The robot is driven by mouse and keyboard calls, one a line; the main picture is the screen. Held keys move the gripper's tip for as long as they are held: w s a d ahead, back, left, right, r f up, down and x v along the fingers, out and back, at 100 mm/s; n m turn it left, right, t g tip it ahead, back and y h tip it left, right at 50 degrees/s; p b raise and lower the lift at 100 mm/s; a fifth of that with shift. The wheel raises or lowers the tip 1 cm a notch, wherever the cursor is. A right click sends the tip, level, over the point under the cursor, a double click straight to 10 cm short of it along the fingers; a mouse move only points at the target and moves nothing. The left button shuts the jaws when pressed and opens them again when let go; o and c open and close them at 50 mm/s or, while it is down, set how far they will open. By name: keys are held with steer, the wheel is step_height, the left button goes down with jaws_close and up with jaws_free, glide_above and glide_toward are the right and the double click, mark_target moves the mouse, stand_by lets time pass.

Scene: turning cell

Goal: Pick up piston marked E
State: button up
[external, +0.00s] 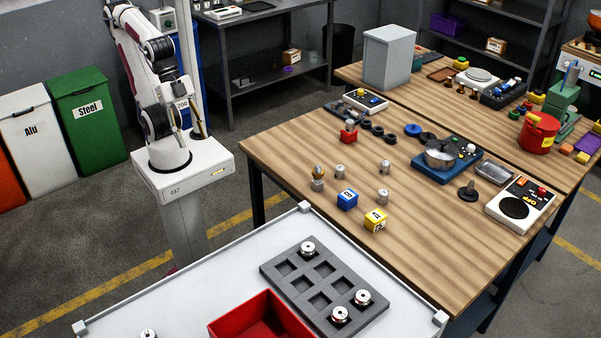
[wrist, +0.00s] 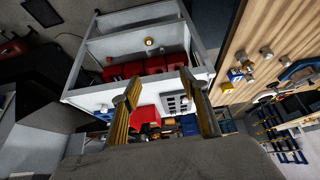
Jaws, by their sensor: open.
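Several small grey metal cylinders stand on the wooden table (external: 290,150); one (external: 340,170) is near its middle and another (external: 383,196) is nearer the blue cube. Round shiny metal parts sit in the dark pocketed tray (external: 279,268), one at its far end (external: 308,248) and two at its near end (external: 362,297). No letter E is legible on any of them, so I cannot tell which is the marked piston. My gripper is open and empty in the wrist view (wrist: 163,98). It is well away from all these parts, beside my folded arm.
A red bin (external: 262,318) stands beside the tray on the white table (external: 190,302). A blue cube (external: 347,199) and a yellow cube (external: 375,220) sit among the cylinders. A blue device with a metal bowl (external: 440,155) stands farther right. The wooden table's near left part is clear.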

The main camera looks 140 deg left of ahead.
steer(key=w+a+f+n+t+y, duration=0.2)
steer(key=w+a+n, duration=0.1)
steer(key=w+a, duration=0.5)
steer(key=w+a+f+n+t+y, duration=0.1)
steer(key=w+a+f+n, duration=0.15)
steer(key=w+a, duration=0.6)
steer(key=n+t+y, duration=0.1)
steer(key=n+y, duration=0.2)
steer(key=y, duration=0.3)
glide_toward(340, 168)
steer(key=shift+w+a, duration=0.65)
steer(key=shift+a, duration=0.3)
steer(key=shift+f+m, duration=0.25)
steer(key=shift+f, duration=0.3)
steer(key=shift+x, duration=0.85)
